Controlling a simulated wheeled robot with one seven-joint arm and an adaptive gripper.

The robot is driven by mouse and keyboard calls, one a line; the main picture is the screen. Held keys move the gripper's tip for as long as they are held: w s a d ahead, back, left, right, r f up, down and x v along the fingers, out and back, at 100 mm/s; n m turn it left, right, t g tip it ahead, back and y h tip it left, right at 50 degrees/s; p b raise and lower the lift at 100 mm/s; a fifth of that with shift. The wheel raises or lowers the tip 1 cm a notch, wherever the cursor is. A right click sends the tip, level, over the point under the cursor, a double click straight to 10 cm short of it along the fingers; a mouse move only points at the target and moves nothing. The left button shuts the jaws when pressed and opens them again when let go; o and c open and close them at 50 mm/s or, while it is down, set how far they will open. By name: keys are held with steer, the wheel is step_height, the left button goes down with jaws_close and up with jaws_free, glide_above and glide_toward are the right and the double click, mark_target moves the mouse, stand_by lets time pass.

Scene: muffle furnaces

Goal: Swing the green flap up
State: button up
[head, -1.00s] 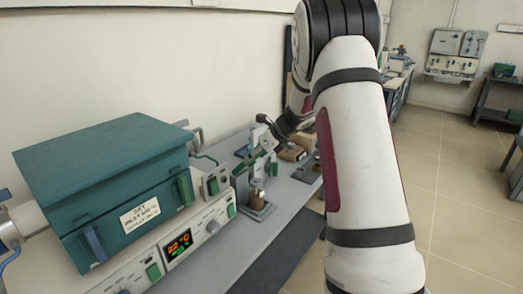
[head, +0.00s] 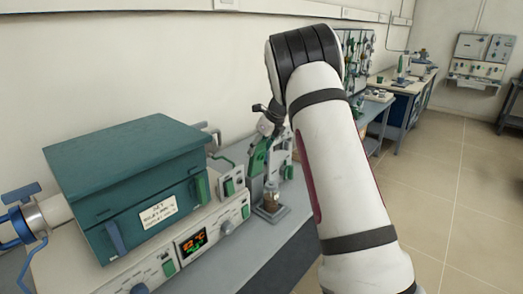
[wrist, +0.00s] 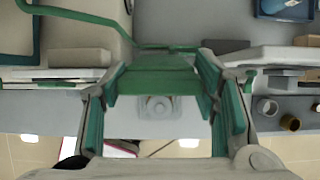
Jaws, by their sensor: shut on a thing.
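The green flap (wrist: 157,75) shows in the wrist view as a flat green panel between my fingers. My gripper (wrist: 157,88) has a finger at each side of the panel and is shut on it. In the head view my gripper (head: 262,150) is beyond the right end of the teal furnace box, above the bench. Green parts show beside it there, but I cannot tell flap from finger pads. My forearm hides part of that area.
The teal furnace (head: 130,175) stands on a pale control base with a lit display (head: 194,242). A small brown container (head: 270,196) stands on the bench below my gripper. The back wall runs close behind. The tiled floor (head: 455,200) at the right is clear.

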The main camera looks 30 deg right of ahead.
steer(key=shift+w+a+r, duration=0.25)
steer(key=shift+w+r, duration=0.05)
steer(key=shift+w, duration=0.1)
steer(key=o, duration=1.7)
steer(key=shift+f, duration=0.1)
steer(key=shift+s+d, duration=0.1)
steer(key=shift+s, duration=0.1)
steer(key=v, duration=1.1)
steer(key=shift+s+r, duration=0.15)
steer(key=shift+r, duration=0.25)
